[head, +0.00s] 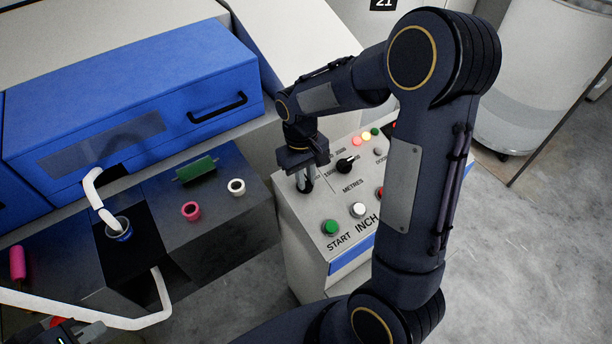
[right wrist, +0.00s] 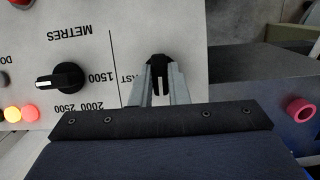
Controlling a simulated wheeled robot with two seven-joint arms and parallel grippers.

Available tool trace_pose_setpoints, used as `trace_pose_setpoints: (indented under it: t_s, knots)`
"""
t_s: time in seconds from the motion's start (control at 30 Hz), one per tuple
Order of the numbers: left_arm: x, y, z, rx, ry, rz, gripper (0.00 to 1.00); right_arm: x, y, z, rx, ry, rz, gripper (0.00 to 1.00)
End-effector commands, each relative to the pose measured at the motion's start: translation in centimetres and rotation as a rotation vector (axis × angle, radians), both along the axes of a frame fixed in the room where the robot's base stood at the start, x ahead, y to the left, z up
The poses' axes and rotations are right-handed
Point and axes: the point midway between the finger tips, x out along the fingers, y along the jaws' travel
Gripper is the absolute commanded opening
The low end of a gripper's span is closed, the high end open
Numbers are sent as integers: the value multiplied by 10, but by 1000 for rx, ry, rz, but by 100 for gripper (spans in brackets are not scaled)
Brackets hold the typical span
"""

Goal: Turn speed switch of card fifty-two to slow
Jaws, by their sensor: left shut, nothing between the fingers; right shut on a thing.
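The speed switch is a black knob (right wrist: 158,68) on the light grey control panel (right wrist: 100,65), beside a partly covered label ending in "AST". My right gripper (head: 304,186) is above the panel's left part, fingers pointing down. In the right wrist view the right gripper's fingers (right wrist: 159,88) are shut on the knob, one on each side. The knob's pointer and any slow label are hidden. My left gripper (head: 82,331) shows only partly at the bottom left edge of the head view, shut and empty, away from the panel. The card's number is not visible.
A second black knob (head: 345,165), marked METRES, sits beside the switch. Green START (head: 330,227), white INCH (head: 358,209) and red (head: 380,193) buttons are close by. Lit lamps (head: 366,136) are at the back. Left are a blue cover (head: 130,95) and bobbins (head: 190,211).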

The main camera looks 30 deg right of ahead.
Motion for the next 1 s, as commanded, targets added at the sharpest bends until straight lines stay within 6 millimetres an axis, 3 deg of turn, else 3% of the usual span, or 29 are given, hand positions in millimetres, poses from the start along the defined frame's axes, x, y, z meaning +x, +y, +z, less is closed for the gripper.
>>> trace_pose_setpoints:
  t_s: [0.57, 0.6, 0.77, 1.0]
  knots:
    - [0, 0, 0, 0, 0, 0, 0, 0, 0, 0, -10, -2, 37, 0]
    - [0, 0, 0, 0, 0, 0, 0, 0, 0, 0, -10, -2, 37, 16]
    - [0, 0, 0, 0, 0, 0, 0, 0, 0, 0, -9, -2, 36, 36]
    - [0, 0, 0, 0, 0, 0, 0, 0, 0, 0, -9, -2, 34, 36]
